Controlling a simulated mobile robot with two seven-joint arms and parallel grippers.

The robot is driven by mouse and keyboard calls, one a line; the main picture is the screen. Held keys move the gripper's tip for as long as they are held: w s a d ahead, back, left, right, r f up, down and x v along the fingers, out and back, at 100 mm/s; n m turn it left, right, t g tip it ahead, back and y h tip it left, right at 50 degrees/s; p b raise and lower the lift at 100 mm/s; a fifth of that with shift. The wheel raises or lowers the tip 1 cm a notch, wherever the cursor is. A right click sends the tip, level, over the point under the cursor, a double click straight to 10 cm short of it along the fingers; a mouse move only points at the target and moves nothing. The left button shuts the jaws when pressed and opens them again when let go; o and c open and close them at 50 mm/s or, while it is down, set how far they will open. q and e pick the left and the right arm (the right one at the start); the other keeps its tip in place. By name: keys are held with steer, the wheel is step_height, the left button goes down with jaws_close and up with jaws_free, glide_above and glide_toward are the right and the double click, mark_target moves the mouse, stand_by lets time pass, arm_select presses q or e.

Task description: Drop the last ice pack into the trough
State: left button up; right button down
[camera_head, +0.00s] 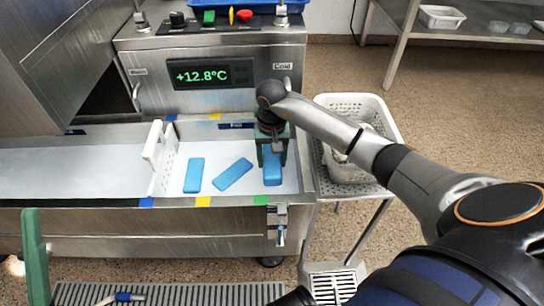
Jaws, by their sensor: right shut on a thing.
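My right gripper (272,147) points down over the right end of the steel trough (222,135). It is shut on a blue ice pack (272,174), which hangs upright between its fingers. I cannot tell whether the pack's lower end touches the trough floor. Two more blue ice packs lie flat in the trough: one (194,175) at the left, near a white perforated divider (161,160), and a slanted one (233,174) in the middle. My left gripper is not in view.
White perforated baskets (378,112) stand stacked on a stand just right of the trough. A control panel with a +12.8°C display (202,75) rises behind it. A green upright bar (35,255) stands at lower left. A floor grate (190,292) lies in front.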

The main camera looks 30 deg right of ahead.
mark_target(272, 158)
steer(key=shift+f, duration=0.3)
steer(key=shift+c, duration=0.2)
jaws_free()
step_height(272, 158, up, 12)
steer(key=p, duration=0.4)
steer(key=shift+r, duration=0.25)
stand_by(1.4)
